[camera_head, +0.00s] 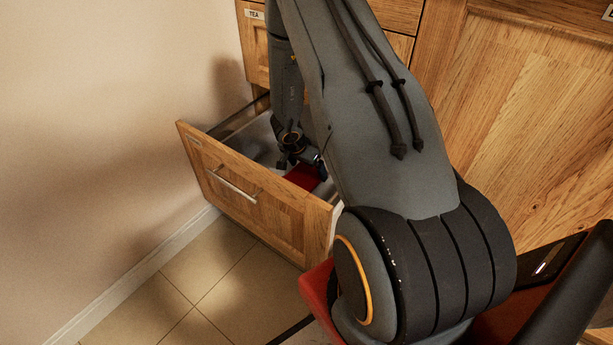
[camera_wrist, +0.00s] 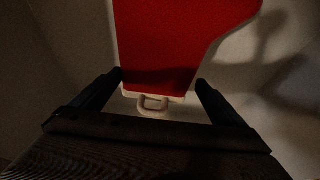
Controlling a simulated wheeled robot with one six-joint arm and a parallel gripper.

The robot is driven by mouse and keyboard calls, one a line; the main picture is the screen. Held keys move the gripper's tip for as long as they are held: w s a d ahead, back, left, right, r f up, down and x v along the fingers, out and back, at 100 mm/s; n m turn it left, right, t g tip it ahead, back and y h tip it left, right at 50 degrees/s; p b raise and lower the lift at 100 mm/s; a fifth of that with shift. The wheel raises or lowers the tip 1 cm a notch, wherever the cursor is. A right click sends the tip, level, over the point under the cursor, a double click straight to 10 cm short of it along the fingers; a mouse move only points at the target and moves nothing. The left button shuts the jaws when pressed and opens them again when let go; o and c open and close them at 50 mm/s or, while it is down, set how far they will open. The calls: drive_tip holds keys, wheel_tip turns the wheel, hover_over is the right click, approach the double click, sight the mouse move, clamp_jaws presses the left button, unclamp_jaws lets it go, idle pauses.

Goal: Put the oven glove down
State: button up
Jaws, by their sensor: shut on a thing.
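The red oven glove (camera_wrist: 180,45) fills the top middle of the wrist view, with a pale cuff edge and a small pale loop at its near end. My gripper (camera_wrist: 160,92) has a dark finger on each side of the glove's cuff end and is shut on it. In the head view my gripper (camera_head: 300,160) is down inside the open drawer (camera_head: 240,190), and a red part of the glove (camera_head: 303,177) shows beside it. My arm hides much of the glove there. I cannot tell whether the glove touches the drawer floor.
The drawer's wooden front has a metal handle (camera_head: 236,187). A closed drawer labelled TEA (camera_head: 253,50) is above it. A plain wall (camera_head: 100,110) is close on the left. A large wooden cabinet door (camera_head: 530,110) stands at right. The tiled floor (camera_head: 200,285) in front is clear.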

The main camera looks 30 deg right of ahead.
sight(299, 178)
wheel_tip(299, 178, down, 3)
drive_tip(key=shift+f+b, duration=0.1)
drive_tip(key=shift+b, duration=0.5)
drive_tip(key=o, duration=0.7)
drive_tip(key=p+v, duration=0.6)
drive_tip(key=v, duration=0.6)
drive_tip(key=shift+r, duration=0.25)
drive_tip(key=shift+d, duration=0.1)
